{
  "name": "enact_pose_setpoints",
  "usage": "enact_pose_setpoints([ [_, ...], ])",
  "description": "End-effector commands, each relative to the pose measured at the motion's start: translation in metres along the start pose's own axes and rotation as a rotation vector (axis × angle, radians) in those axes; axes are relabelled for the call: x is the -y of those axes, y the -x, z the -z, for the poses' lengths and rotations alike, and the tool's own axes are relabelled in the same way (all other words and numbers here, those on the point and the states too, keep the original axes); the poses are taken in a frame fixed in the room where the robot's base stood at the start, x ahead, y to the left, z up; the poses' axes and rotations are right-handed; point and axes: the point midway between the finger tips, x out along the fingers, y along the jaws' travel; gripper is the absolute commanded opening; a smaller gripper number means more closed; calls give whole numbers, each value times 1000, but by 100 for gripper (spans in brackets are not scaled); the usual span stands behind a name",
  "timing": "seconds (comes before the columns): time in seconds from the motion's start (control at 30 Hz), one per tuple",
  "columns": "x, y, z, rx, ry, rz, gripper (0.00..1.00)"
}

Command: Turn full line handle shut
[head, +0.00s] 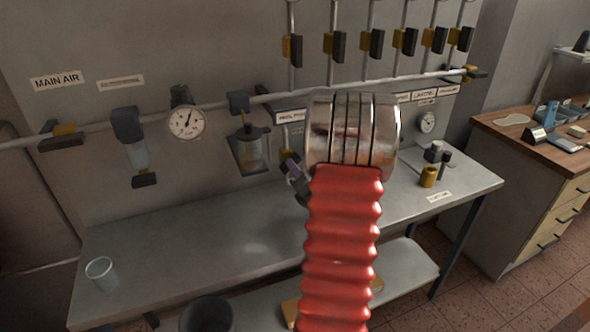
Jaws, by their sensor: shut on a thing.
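My arm, with a red ribbed sleeve and a shiny metal joint, fills the middle of the head view. Beside its left edge shows part of my gripper (298,180), dark grey, with the rest behind the arm. It is shut at a small valve with a yellow body and dark handle (288,158), below a white label (290,116) on the wall panel. The fingertips and the handle are small and partly covered, so the handle's exact angle cannot be told. No label clearly reads "full line".
Several yellow-and-dark valves (292,49) sit on vertical pipes above the main pipe. A gauge (186,122) and a glass-bowl unit (250,150) hang left of my gripper. A grey bench (180,235) below holds a clear cup (101,271); its middle is clear.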

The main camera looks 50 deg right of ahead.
Motion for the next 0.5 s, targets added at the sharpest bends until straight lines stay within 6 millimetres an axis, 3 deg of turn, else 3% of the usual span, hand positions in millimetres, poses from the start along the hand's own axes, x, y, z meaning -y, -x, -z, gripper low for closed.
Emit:
enact_pose_setpoints([
  [0.5, 2, 0, 1, -1, -118, 6, 0],
])
